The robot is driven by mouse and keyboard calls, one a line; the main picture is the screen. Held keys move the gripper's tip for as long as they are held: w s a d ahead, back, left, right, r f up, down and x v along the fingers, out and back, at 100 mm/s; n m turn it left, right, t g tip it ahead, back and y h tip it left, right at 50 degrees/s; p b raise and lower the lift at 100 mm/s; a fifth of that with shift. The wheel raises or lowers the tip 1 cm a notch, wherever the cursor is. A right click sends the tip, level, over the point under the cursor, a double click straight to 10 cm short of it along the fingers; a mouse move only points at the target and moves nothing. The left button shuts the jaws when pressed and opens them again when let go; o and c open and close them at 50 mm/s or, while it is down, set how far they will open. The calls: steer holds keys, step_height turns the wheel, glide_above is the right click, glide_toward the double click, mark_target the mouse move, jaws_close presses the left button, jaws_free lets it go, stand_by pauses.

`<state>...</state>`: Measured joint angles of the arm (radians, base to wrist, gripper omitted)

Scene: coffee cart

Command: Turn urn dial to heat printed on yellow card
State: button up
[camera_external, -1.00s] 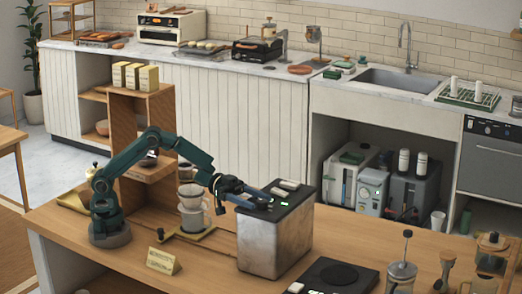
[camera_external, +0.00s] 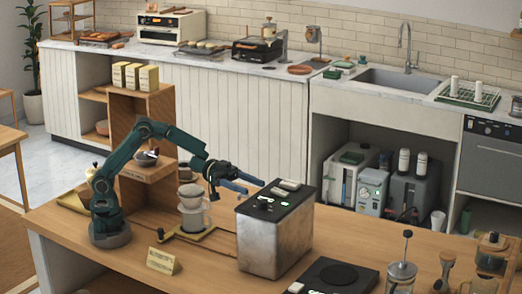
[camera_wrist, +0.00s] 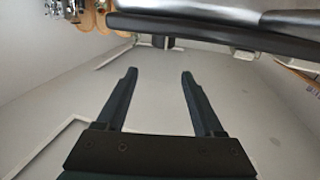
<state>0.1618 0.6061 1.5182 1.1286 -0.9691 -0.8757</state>
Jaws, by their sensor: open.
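The urn (camera_external: 276,236) is a grey metal box with a black top, standing on the wooden counter. Its top carries a control panel (camera_external: 267,204) with small green lights and a pale block; the dial's setting is too small to read. The yellow card (camera_external: 163,261) stands on the counter left of the urn, its print too small to read. My gripper (camera_external: 253,186) is open and empty, raised above the urn's back left edge and apart from it. In the wrist view my gripper's two fingers (camera_wrist: 158,75) are spread with nothing between them.
A pour-over dripper on a stand (camera_external: 191,212) is left of the urn, close below my arm. A wooden shelf (camera_external: 143,130) stands behind my arm. A black scale (camera_external: 341,276) and a French press (camera_external: 401,277) are at the front right.

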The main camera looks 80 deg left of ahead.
mark_target(258, 200)
step_height(258, 200, up, 2)
steer(key=shift+r, duration=0.1)
steer(key=shift+s+a+f, duration=0.2)
steer(key=shift+a+f, duration=0.05)
steer(key=shift+a, duration=0.25)
step_height(258, 200, down, 5)
steer(key=shift+s+a+r, duration=0.1)
steer(key=shift+s+a, duration=0.05)
steer(key=shift+x, duration=2.6)
jaws_close()
